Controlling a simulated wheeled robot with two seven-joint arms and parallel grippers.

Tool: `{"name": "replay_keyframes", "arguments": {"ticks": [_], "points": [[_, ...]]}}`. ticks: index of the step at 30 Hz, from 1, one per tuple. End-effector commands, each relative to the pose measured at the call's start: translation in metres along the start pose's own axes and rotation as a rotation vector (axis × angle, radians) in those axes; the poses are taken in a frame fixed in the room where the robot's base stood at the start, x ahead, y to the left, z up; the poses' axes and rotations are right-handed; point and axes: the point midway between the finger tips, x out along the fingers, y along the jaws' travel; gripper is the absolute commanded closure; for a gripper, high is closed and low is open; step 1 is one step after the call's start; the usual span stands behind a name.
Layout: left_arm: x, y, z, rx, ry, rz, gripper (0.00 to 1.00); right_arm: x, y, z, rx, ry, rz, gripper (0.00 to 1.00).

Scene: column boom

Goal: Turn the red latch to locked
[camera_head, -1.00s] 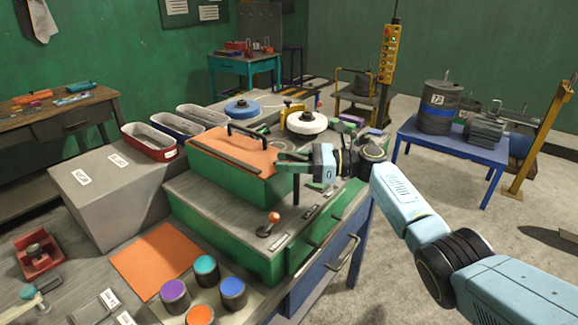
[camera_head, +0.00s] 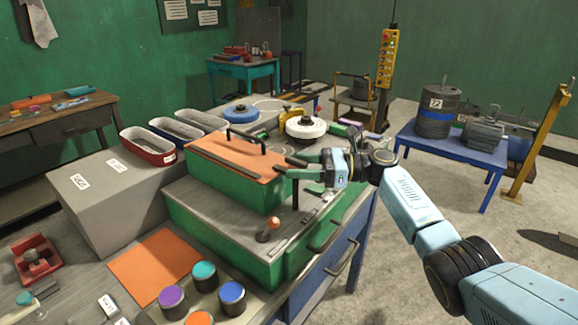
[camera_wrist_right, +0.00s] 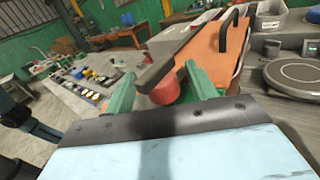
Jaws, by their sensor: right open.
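My right gripper (camera_head: 290,167) is open at the right end of the green box with an orange lid (camera_head: 222,148). In the right wrist view its green fingers (camera_wrist_right: 160,82) stand on either side of a rounded red part (camera_wrist_right: 166,90), which looks like the red latch. The red part lies between the fingers, below the end of a dark grey bar (camera_wrist_right: 178,52); I cannot tell whether the fingers touch it. The head view does not show it clearly behind the gripper. My left gripper is not in view.
A short lever with an orange-red knob (camera_head: 274,222) stands on the box's lower step. A black handle (camera_head: 246,132) rises from the lid. Several colour-topped cans (camera_head: 232,297) stand in front. A white-topped reel (camera_head: 305,127) is behind.

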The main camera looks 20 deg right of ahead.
Motion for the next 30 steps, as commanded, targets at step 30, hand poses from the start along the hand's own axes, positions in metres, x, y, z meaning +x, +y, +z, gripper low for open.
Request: {"name": "replay_keyframes", "arguments": {"ticks": [30], "points": [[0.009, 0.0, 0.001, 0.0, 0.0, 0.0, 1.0, -0.106, 0.0, 0.0, 0.0, 0.0, 0.0, 0.44]]}}
